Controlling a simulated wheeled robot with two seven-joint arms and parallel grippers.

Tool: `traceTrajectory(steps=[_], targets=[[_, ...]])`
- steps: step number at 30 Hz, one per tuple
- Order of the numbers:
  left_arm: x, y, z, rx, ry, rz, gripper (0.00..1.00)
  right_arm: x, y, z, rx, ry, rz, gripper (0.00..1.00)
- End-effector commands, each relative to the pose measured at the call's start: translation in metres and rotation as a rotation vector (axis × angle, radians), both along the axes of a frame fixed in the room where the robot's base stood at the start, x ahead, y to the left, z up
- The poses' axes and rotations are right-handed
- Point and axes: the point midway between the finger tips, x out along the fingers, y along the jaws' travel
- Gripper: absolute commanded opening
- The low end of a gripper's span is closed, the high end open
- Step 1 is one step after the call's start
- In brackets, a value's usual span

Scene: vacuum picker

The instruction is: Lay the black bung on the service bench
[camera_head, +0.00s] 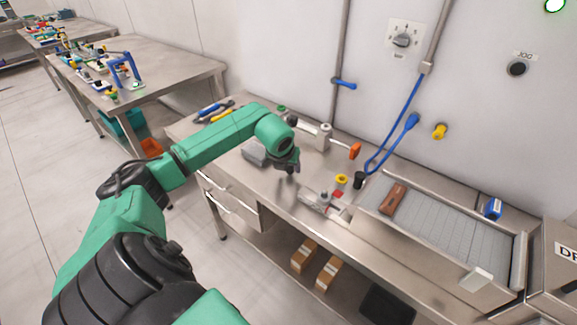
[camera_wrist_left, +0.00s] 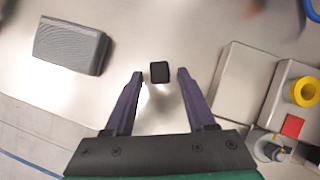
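In the left wrist view the black bung (camera_wrist_left: 159,72) shows as a small dark block between and just beyond my left fingertips. There are gaps between it and both fingers. It seems to be on the bare steel service bench (camera_wrist_left: 120,25). My left gripper (camera_wrist_left: 160,75) is open. In the head view my left gripper (camera_head: 290,168) points down over the service bench (camera_head: 285,200), and I cannot pick out the bung from the dark fingers there. My right gripper is not in view.
A grey block (camera_wrist_left: 70,45) lies left of the gripper. To the right are a metal fixture (camera_head: 322,202) with a red square, a yellow ring (camera_head: 341,179) and a black cylinder (camera_head: 358,180). A shallow tray (camera_head: 440,235) holds a brown block (camera_head: 392,198). An orange-ended handle (camera_head: 355,151) stands behind.

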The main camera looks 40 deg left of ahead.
Motion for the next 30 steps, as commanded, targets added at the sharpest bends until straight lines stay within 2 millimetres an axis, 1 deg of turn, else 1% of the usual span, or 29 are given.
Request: traceTrajectory(steps=[2,5,6,8,11,15,18,21,24,30], targets=[[0.000,0.000,0.001,0.000,0.000,0.000,0.56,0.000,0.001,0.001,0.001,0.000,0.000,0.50],[0.000,0.000,0.007,0.000,0.000,0.000,0.56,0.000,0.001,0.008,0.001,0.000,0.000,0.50],[-0.002,-0.001,0.008,0.001,-0.002,-0.001,0.56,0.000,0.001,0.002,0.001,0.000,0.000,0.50],[-0.006,-0.002,0.016,0.004,-0.004,-0.001,0.56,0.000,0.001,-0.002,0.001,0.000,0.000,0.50],[-0.016,-0.006,0.035,0.007,-0.004,-0.002,0.56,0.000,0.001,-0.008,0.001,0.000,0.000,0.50],[-0.033,-0.014,0.068,0.006,-0.004,0.000,0.56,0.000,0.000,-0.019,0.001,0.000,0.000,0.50],[-0.044,-0.019,0.090,0.004,-0.003,0.000,0.56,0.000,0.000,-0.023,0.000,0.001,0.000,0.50],[-0.050,-0.022,0.103,0.002,-0.001,0.000,0.56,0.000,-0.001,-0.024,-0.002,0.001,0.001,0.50],[-0.053,-0.024,0.108,0.000,0.000,0.000,0.56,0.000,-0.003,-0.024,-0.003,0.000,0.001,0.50],[-0.053,-0.024,0.109,0.000,0.000,0.000,0.56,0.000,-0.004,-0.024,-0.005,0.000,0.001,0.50]])
